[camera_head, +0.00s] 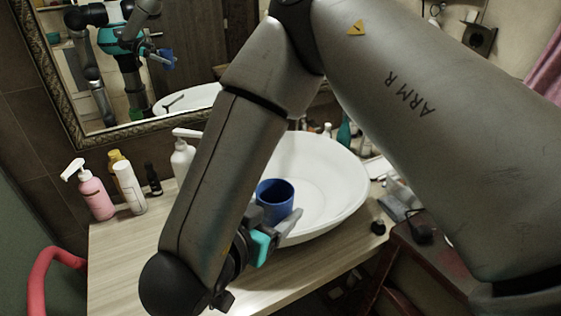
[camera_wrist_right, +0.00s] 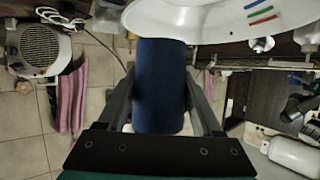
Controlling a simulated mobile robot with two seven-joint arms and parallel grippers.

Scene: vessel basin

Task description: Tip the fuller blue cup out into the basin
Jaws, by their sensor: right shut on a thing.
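One blue cup (camera_head: 275,196) shows in the head view, at the near left rim of the white basin (camera_head: 335,185). Its mouth faces up and looks about upright; I cannot make out how full it is. My right gripper (camera_head: 274,229) is shut on it, with a finger on each side. In the right wrist view the cup (camera_wrist_right: 160,85) sits between the fingers, and the basin (camera_wrist_right: 225,18) lies just beyond it. No second blue cup shows, and my right arm hides part of the counter and basin. My left gripper is not in view.
A pink pump bottle (camera_head: 91,190), a white bottle (camera_head: 129,187) and a white pump dispenser (camera_head: 182,158) stand on the left of the wooden counter (camera_head: 125,250). A mirror (camera_head: 180,45) hangs behind. Small items lie right of the basin.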

